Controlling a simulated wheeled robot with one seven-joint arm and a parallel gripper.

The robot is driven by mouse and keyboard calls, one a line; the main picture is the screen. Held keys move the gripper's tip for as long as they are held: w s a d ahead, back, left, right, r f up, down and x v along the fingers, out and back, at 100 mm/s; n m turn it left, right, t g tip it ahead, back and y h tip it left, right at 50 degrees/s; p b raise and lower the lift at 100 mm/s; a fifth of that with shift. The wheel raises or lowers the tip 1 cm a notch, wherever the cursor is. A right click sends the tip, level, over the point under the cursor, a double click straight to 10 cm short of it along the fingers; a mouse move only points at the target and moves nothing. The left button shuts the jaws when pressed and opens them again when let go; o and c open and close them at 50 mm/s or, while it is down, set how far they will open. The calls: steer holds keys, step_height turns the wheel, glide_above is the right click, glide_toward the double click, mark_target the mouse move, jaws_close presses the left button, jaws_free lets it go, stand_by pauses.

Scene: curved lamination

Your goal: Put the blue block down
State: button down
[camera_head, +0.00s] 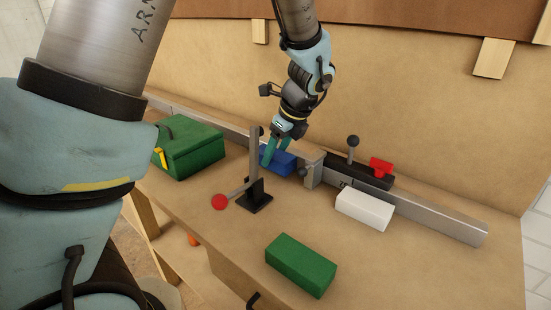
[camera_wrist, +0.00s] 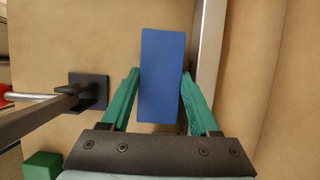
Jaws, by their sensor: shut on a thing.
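The blue block (camera_head: 281,161) is in the middle of the head view, near the metal rail at the back of the bench. My gripper (camera_head: 273,150) is shut on it from above, with its teal fingers on both sides. In the wrist view the blue block (camera_wrist: 162,75) stands lengthwise between the two teal fingertips (camera_wrist: 160,80). The block is partly hidden by the fingers in the head view. I cannot tell whether its underside touches the bench top.
A lever with a red knob (camera_head: 219,202) stands left of the block. The metal rail (camera_head: 430,213) runs behind it. A white block (camera_head: 364,209), a green block (camera_head: 300,265) and a green box (camera_head: 190,148) sit on the bench. Bare bench (camera_head: 400,270) lies at the front right.

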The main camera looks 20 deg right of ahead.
steer(key=shift+f, duration=1)
steer(key=shift+f, duration=0.1)
steer(key=shift+c, duration=2.1)
jaws_free()
steer(key=b+v, duration=0.1)
steer(key=v, duration=1.1)
steer(key=shift+s, duration=0.1)
